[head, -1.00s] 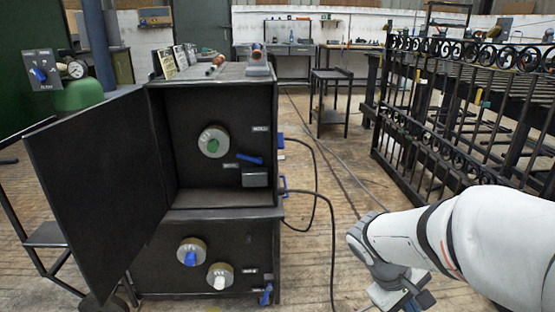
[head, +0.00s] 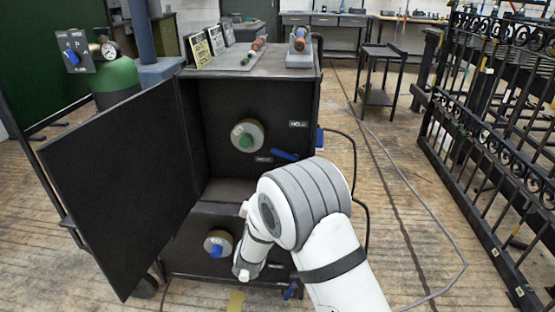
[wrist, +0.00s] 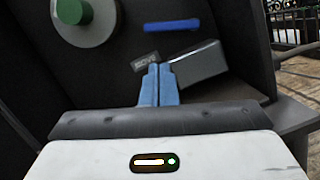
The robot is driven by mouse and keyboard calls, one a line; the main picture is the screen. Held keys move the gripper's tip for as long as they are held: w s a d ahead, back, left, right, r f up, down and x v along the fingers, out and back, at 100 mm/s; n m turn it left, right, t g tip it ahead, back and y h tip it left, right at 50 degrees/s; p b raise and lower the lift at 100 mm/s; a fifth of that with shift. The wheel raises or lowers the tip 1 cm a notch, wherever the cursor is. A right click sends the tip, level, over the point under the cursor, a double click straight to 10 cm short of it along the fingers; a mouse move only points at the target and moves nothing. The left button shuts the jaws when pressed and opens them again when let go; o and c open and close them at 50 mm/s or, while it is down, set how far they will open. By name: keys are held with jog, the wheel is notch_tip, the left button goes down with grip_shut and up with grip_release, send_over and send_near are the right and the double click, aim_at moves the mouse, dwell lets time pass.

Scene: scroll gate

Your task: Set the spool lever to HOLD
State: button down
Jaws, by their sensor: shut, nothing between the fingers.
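A blue lever (head: 285,155) lies nearly level, its right end slightly lower, on the back panel of the open cabinet's upper compartment. One small label (head: 264,158) is at its left and another label (head: 298,124) is above it; I cannot read them surely. In the wrist view the blue lever (wrist: 172,26) is level, above and ahead of my gripper (wrist: 158,70). The blue fingers are shut, empty and apart from the lever. In the head view my arm hides the gripper.
A dial with a green knob (head: 246,137) is left of the upper lever. A grey box (wrist: 197,65) projects just right of my fingertips. The cabinet door (head: 120,190) stands open at left. A fence (head: 500,130) stands at right, and cables cross the floor.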

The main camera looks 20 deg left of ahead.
aim_at(284, 155)
dwell(0.3)
jog(key=b+x, duration=0.2)
jog(key=x, duration=0.8)
jog(key=shift+b, duration=0.3)
jog(key=shift+s+a+r, duration=0.1)
jog(key=shift+r+m, duration=0.2)
jog(key=shift+m, duration=0.3)
